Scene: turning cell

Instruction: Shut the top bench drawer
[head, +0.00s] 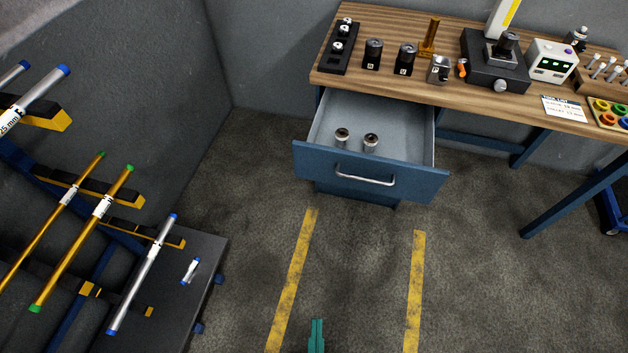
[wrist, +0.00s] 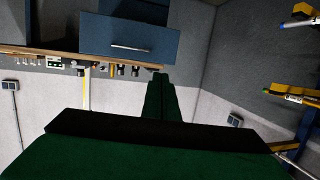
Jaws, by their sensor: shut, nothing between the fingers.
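The top bench drawer (head: 370,173) is pulled open from under the wooden bench top. Its front is blue with a silver bar handle (head: 364,177). Two small metal cylinders (head: 356,138) stand inside on its grey floor. In the wrist view the drawer front (wrist: 130,40) shows upside down, with its handle beyond the fingers. My gripper (head: 317,335) shows at the bottom edge of the head view, well short of the drawer and touching nothing. In the wrist view my green fingers (wrist: 162,95) are together and empty.
The wooden bench (head: 440,92) carries holders, a gauge stand and a small display box (head: 551,62). A bar rack (head: 100,208) stands at the left, with a dark low platform (head: 190,300) beside it. The floor between the yellow lines (head: 300,270) is clear.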

